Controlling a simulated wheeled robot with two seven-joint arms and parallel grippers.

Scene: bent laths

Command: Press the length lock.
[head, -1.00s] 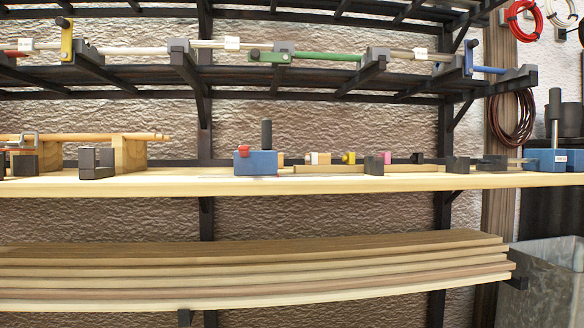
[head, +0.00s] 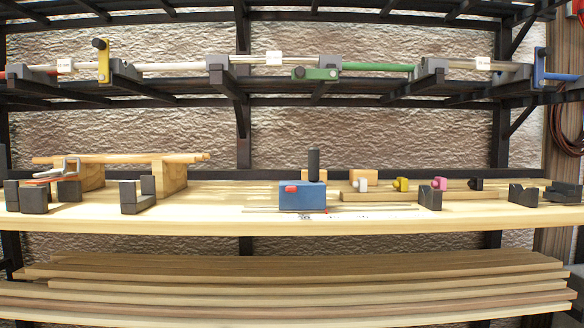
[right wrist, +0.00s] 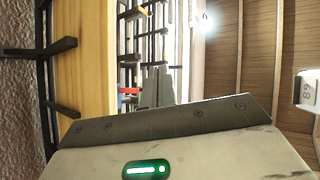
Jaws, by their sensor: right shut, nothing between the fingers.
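A blue block (head: 302,198) with a red part (head: 291,189) on its front left and a dark upright post (head: 314,164) stands near the front edge of the wooden bench top in the head view. I cannot tell for sure which part is the length lock. My right gripper (right wrist: 158,72) shows in the right wrist view with its grey fingers together and empty, apart from anything. Neither gripper shows in the head view.
The bench top (head: 150,221) also holds black V-blocks (head: 522,195), a wooden strip with small coloured knobs (head: 400,185), and wooden blocks with a lath (head: 120,158) at left. Above is a black rack (head: 170,88) with clamped rods; below lie stacked boards (head: 300,290).

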